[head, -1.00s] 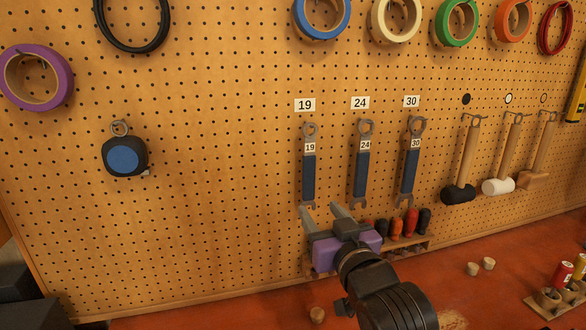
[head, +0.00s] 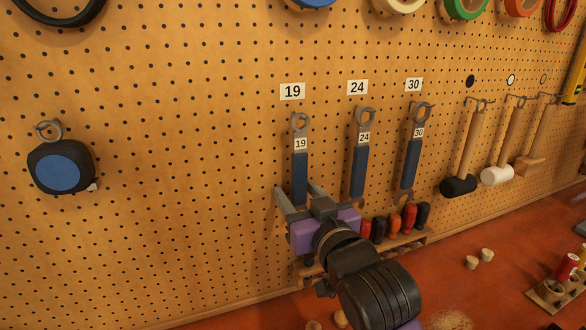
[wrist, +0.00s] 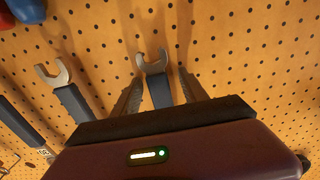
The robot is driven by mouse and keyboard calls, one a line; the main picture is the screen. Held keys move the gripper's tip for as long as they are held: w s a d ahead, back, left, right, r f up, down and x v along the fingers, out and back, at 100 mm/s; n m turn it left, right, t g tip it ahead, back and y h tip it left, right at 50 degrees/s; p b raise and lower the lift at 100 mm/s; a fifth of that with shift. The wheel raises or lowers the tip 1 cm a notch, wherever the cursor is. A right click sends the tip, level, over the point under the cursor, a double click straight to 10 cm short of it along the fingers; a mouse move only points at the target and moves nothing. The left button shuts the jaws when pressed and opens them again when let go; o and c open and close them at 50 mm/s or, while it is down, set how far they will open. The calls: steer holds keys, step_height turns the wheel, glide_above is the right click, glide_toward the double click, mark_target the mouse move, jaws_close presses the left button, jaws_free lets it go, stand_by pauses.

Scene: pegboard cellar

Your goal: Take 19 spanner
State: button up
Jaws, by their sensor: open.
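The 19 spanner (head: 299,178) hangs upright on the pegboard under its "19" label, with a blue handle and a grey ring end on a hook. Its lower open jaw (wrist: 152,64) shows in the wrist view. My gripper (head: 296,188) is open at the lower part of this spanner. In the wrist view its two fingers (wrist: 159,80) stand one on each side of the spanner's lower end, with gaps visible. My gripper hides the spanner's lower end in the head view. The 24 spanner (head: 359,170) and 30 spanner (head: 411,163) hang to the right.
A rack of screwdrivers (head: 394,226) sits low, just right of my gripper. Mallets (head: 460,184) hang farther right. A tape measure (head: 62,167) hangs at left. The red bench (head: 450,275) lies below. The pegboard between tape measure and 19 spanner is clear.

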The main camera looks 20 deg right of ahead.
jaws_close()
steer(key=shift+r, duration=0.1)
